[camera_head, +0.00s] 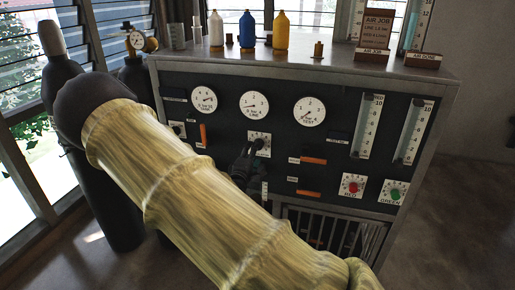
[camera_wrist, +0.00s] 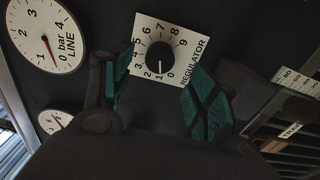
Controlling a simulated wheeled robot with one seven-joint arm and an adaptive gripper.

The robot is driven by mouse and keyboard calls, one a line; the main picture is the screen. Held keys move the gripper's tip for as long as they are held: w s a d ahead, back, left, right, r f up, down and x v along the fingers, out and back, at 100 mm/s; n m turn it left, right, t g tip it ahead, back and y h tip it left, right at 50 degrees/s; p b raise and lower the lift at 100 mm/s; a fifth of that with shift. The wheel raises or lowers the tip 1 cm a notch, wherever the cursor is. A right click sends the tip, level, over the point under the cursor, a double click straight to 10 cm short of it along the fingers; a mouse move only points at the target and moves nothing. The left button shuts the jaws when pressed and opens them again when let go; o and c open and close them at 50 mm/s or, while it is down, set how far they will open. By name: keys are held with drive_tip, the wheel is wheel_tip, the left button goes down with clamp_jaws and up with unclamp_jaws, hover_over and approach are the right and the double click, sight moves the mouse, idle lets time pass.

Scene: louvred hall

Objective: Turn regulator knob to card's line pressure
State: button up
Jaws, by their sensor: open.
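The regulator knob (camera_wrist: 159,57) is black and round, on a white plate marked REGULATOR with a number scale. Its white pointer points down toward the 0 and 1 end. The plate also shows on the dark panel in the head view (camera_head: 260,139). My gripper (camera_wrist: 162,66) is open, its green-padded fingers on either side of the knob in the picture; contact cannot be told. It shows dark before the panel in the head view (camera_head: 244,160). The LINE gauge (camera_wrist: 45,35) has its red needle low. The brown AIR JOB card (camera_head: 377,24) stands on top; its figures are too small to read surely.
Two flow tubes (camera_head: 412,132) stand at the panel's right, above red (camera_head: 352,185) and green (camera_head: 394,194) knobs. Orange-handled levers (camera_head: 312,161) sit near the gripper. Bottles (camera_head: 247,30) stand on top. Dark gas cylinders (camera_head: 62,75) stand at the left.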

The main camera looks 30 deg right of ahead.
drive_tip(key=shift+b+x, duration=0.35)
drive_tip(key=shift+x, duration=2.25)
drive_tip(key=shift+w+d, duration=0.1)
drive_tip(key=shift+w+d, duration=0.2)
clamp_jaws()
